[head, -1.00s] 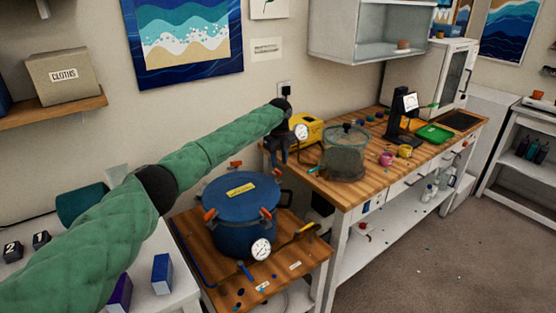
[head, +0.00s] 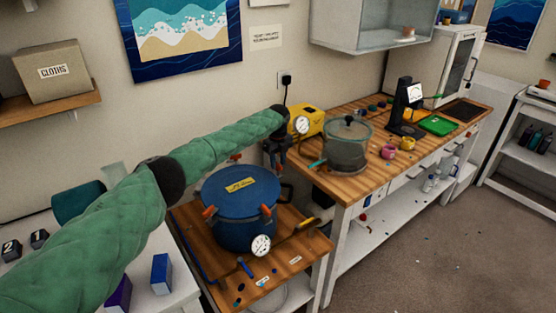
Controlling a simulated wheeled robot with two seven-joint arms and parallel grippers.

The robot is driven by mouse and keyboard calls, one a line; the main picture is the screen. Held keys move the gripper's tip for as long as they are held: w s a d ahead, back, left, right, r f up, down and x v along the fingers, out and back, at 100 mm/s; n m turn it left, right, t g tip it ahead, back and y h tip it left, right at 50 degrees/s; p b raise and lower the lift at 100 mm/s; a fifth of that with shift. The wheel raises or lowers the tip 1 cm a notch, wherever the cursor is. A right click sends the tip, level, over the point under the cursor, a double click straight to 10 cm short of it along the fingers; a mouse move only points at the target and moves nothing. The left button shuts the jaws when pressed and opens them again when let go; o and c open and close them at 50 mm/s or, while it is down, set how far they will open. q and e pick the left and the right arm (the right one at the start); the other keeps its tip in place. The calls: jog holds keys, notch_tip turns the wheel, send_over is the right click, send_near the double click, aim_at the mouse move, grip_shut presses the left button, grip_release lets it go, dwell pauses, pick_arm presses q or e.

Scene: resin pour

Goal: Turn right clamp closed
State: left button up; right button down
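The blue pressure pot (head: 240,232) stands upright on a small wooden-topped stand, its blue lid (head: 220,183) on and bearing a yellow label. Two orange-handled clamps show on its near side, a front-left clamp (head: 210,211) and a front-right clamp (head: 267,210). A little orange shows at the back rim. My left gripper (head: 276,163) points down just beyond the pot's right rear rim. Its dark fingers are small against a dark background, so their opening is unclear. Any clamp behind it is hidden. My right gripper is out of view.
A dial gauge (head: 261,246) sticks out at the pot's front. A yellow pump (head: 308,121) and a glass-lidded pot (head: 347,150) stand on the workbench to the right, close to my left gripper. Small tools and labels lie on the stand's front.

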pick_arm(q)
jog(key=shift+w+f, duration=0.1)
jog(key=shift+f, duration=0.25)
jog(key=shift+r, duration=0.1)
grip_shut()
